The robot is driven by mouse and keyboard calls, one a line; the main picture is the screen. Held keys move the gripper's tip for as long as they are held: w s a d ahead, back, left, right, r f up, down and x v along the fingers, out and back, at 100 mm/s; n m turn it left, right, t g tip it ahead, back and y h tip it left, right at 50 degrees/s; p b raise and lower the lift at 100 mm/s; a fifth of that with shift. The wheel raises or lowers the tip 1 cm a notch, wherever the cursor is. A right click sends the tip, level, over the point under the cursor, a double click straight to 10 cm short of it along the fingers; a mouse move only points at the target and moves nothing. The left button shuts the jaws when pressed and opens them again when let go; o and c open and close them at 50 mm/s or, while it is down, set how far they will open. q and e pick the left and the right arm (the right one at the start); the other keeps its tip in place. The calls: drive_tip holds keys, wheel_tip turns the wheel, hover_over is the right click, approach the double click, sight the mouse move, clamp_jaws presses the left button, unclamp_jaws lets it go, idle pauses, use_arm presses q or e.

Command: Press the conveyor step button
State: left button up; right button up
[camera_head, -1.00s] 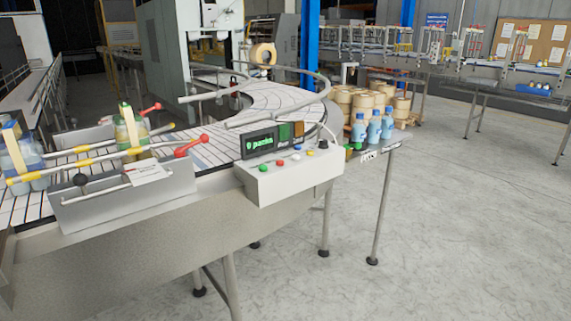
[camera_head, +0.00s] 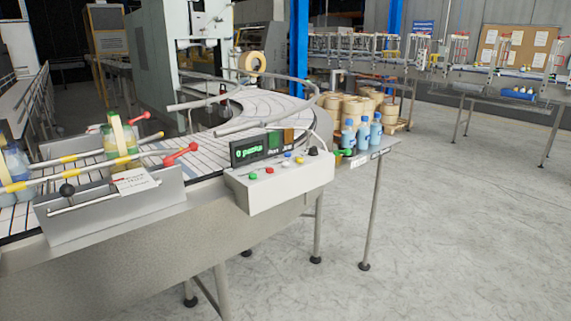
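A light grey control box (camera_head: 275,190) is fixed to the near edge of the curved conveyor (camera_head: 265,105). Small coloured buttons sit on its top: a green button (camera_head: 253,177), a red button (camera_head: 269,171), a yellow button (camera_head: 286,164) and a blue button (camera_head: 287,155). A black knob (camera_head: 313,151) is at its right end. Which button is the conveyor step button cannot be read. A display (camera_head: 248,152) behind the buttons shows green text that looks like "0 packs". Neither of my grippers is in view.
Bottle packs (camera_head: 121,142) stand on the conveyor at left, behind a metal guard (camera_head: 115,208) with red-ended rods. Blue bottles (camera_head: 362,134) stand on a side shelf (camera_head: 375,153) right of the box. The floor (camera_head: 450,230) at right is clear.

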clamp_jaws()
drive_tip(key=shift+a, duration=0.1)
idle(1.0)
